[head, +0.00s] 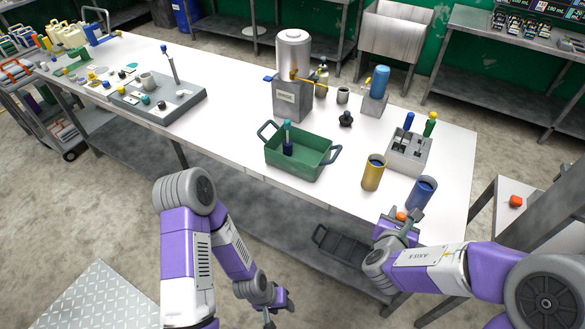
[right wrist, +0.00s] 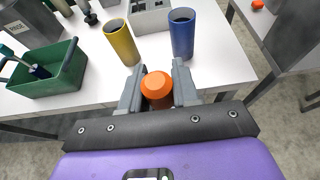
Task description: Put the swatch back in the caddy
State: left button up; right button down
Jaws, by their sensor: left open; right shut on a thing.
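My right gripper (head: 399,214) is shut on an orange faceted piece (right wrist: 156,86), held at the table's front edge, close to the blue cylinder. I cannot tell whether this piece is the swatch. A grey compartmented box (head: 408,152), which may be the caddy, stands on the table beyond the cylinders. It holds a blue-topped thing (head: 409,121) and a green one with a yellow top (head: 430,124). A green two-handled tub (head: 300,158) holds a dark blue tool with a teal top (head: 287,139). My left gripper (head: 278,303) is open and empty, low in front of the table.
A yellow cylinder (head: 373,172) and a blue cylinder (head: 421,194) stand between my right gripper and the grey box. A metal tank (head: 293,60) stands farther back. A small orange-red object (head: 515,201) lies on a side table at right. The white table's right end is clear.

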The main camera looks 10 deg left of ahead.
aim_at(310, 163)
jog(key=u, duration=1.95)
jog(key=i, duration=1)
jog(key=z, duration=2)
jog(key=i, duration=0.5)
